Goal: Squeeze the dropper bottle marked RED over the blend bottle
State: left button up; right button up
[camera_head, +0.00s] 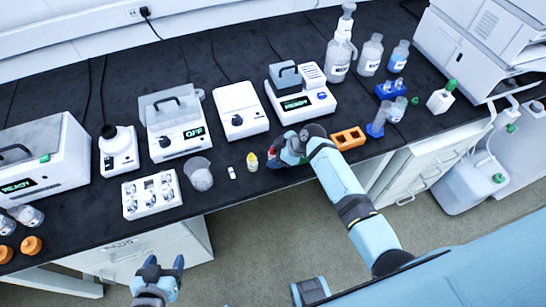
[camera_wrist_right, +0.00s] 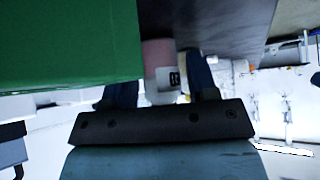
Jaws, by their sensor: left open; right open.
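My right gripper (camera_head: 273,160) is low at the front edge of the bench, beside a small yellow-topped bottle (camera_head: 252,161). In the right wrist view a small bottle with a pinkish upper part and a dark-marked white label (camera_wrist_right: 163,68) stands between its open fingers (camera_wrist_right: 160,88); the label is not readable. In the head view the gripper mostly hides this bottle. A small white item (camera_head: 232,173) is left of the yellow-topped bottle. I cannot tell which vessel is the blend bottle. My left gripper (camera_head: 160,268) is open and empty, in front of the bench.
A clear beaker (camera_head: 199,178) and a white rack of vials (camera_head: 151,194) are to the left. An orange rack (camera_head: 348,138) is just right of my right gripper. Instruments line the back. A large green surface (camera_wrist_right: 65,45) blocks much of the wrist view.

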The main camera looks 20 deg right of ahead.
aim_at(275, 151)
jog(key=c, duration=0.4)
jog(key=shift+r, duration=0.1)
notch_tip(275, 151, up, 4)
jog(key=p, duration=0.3)
jog(key=shift+p, duration=0.3)
